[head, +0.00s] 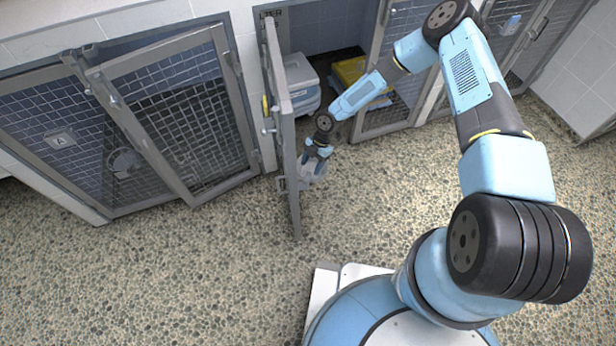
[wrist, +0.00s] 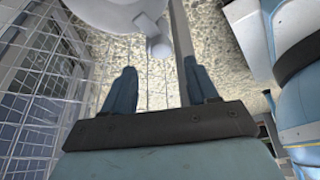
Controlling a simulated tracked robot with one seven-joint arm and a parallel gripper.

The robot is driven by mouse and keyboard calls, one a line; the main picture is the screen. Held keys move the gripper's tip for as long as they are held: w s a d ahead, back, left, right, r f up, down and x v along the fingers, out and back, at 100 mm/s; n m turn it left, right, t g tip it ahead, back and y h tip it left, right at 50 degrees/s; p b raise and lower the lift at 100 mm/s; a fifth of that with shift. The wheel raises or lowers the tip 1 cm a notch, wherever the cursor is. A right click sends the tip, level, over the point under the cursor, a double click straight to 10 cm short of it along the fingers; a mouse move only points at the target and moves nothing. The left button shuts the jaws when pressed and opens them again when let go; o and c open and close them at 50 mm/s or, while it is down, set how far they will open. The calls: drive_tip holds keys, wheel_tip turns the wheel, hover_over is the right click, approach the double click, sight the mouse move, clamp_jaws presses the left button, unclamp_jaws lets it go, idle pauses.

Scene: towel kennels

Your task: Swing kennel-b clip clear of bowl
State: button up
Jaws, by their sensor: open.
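The kennel-b door (head: 285,130) stands open, seen nearly edge-on in the head view. A pale grey bowl (head: 316,173) is on the door's right side, partly covered by my gripper (head: 315,156). In the wrist view the bowl (wrist: 105,12) is at the top. A short grey lever with a round knob (wrist: 158,47), apparently the clip, lies against the bowl's edge. My gripper (wrist: 160,88) is open, its two fingers apart. The knob shows beyond the fingertips, between their lines; I see nothing held.
Door mesh (wrist: 45,95) runs close along the left in the wrist view. Kennel A's door (head: 180,110) is at left. A pale blue-grey box (head: 300,82) and a yellow item (head: 350,70) are inside the open kennel. The speckled floor (head: 170,270) in front is clear.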

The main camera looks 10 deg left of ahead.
sight(306, 178)
drive_tip(key=x, duration=0.7)
drive_tip(key=shift+d, duration=0.1)
drive_tip(key=shift+r, duration=0.1)
drive_tip(key=c, duration=1)
